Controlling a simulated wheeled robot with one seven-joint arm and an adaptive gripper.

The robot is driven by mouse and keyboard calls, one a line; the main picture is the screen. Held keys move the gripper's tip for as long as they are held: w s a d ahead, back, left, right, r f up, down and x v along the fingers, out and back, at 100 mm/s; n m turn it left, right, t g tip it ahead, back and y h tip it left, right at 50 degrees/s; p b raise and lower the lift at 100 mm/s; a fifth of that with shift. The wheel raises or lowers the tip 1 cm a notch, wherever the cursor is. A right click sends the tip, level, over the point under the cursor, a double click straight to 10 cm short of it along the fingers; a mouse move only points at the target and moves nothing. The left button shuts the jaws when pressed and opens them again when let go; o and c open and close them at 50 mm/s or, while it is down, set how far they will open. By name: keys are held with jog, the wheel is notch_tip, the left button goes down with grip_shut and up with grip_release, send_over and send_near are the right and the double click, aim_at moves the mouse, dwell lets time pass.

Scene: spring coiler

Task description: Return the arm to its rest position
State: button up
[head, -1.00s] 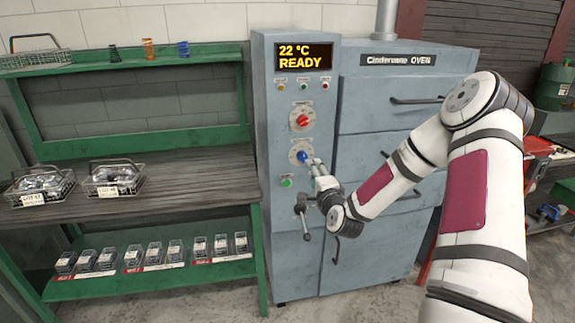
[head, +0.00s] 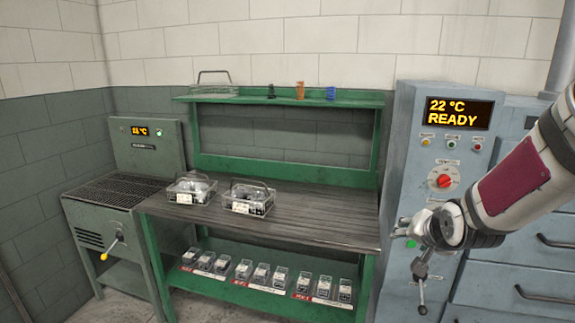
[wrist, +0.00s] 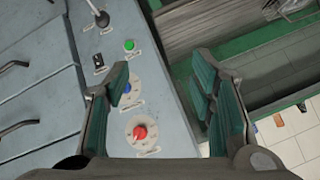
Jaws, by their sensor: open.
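My gripper (head: 406,232) is in front of the control column of the blue-grey oven (head: 400,150), at the right of the head view. In the wrist view my gripper (wrist: 165,110) is open and empty, with its two green-padded fingers spread apart. Beyond the fingers the wrist view shows a red knob (wrist: 140,132), a small blue knob (wrist: 126,87) and a green button (wrist: 129,45) on the column's face. The head view shows the red knob (head: 444,181) above my gripper; the blue knob is hidden there. The display (head: 459,112) reads 22 °C READY.
A green workbench (head: 290,215) stands left of the oven with two wire baskets (head: 192,189) on it. Several small boxes (head: 262,274) line its lower shelf. A grill-topped machine (head: 115,190) stands at the far left. Oven handles (head: 540,297) stick out below my arm.

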jog(key=s+a+r+n+g, duration=0.1)
jog(key=s+a+r+n, duration=0.1)
jog(key=s, duration=0.8)
jog(key=s+a+r+n+g, duration=0.2)
jog(key=s+a+r, duration=0.1)
jog(key=s, duration=0.7)
jog(key=s+a+r+n+g+y, duration=0.1)
jog(key=s+a+r+n+g, duration=0.1)
jog(key=s, duration=0.8)
jog(key=shift+a+r+n, duration=0.6)
jog(key=shift+a+r, duration=0.2)
jog(key=shift+a, duration=0.2)
jog(key=shift+w, duration=0.1)
